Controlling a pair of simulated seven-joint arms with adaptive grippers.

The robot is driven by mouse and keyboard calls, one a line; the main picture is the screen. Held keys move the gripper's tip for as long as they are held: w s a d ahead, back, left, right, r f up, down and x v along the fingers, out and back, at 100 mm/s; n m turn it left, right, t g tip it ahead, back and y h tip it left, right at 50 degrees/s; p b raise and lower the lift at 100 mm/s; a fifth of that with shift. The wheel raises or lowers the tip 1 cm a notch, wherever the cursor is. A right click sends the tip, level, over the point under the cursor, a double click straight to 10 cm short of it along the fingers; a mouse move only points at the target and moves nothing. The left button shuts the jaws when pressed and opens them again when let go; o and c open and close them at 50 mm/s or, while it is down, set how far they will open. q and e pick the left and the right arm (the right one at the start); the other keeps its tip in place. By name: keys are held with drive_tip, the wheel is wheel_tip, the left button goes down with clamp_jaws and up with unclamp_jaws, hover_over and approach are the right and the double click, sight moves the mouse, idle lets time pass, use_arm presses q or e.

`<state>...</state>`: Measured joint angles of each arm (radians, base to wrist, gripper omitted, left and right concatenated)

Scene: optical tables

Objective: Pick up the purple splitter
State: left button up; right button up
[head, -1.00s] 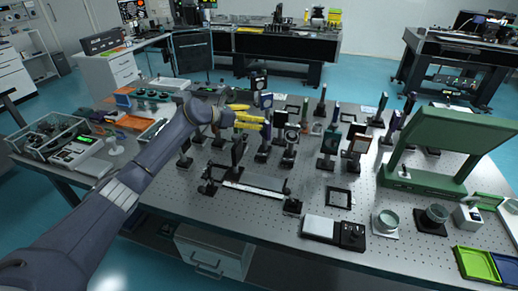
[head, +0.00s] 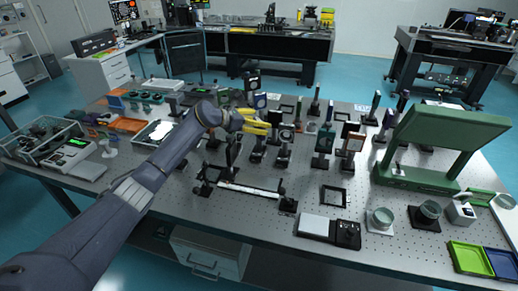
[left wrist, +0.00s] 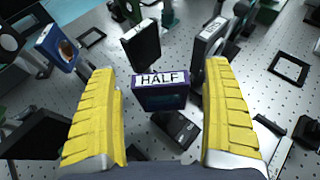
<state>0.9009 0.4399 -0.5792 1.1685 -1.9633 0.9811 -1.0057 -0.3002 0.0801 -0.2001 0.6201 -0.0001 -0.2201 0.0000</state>
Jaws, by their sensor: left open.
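The purple splitter (left wrist: 160,95) is a dark plate with a purple frame and a white "HALF" label on its top edge. In the left wrist view it stands on a black base (left wrist: 176,128), between and slightly beyond the two yellow fingers of my left gripper (left wrist: 172,72). The fingers are apart, with a visible gap on each side of the splitter. In the head view my left gripper (head: 266,121) is low among the upright optics near the table's middle; I cannot clearly pick out the splitter there. My right gripper is not in view.
Other mounted optics stand close around: a black plate (left wrist: 141,45) behind, a grey-edged one (left wrist: 207,44) at right and a blue one (left wrist: 57,47) at left. A large green stand (head: 445,135) is at the table's right. The front middle has bare perforated surface.

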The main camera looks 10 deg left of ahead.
use_arm(q)
drive_tip(key=c, duration=1.5)
drive_tip(key=shift+r, duration=0.1)
drive_tip(key=shift+c, duration=0.8)
drive_tip(key=shift+r, duration=0.1)
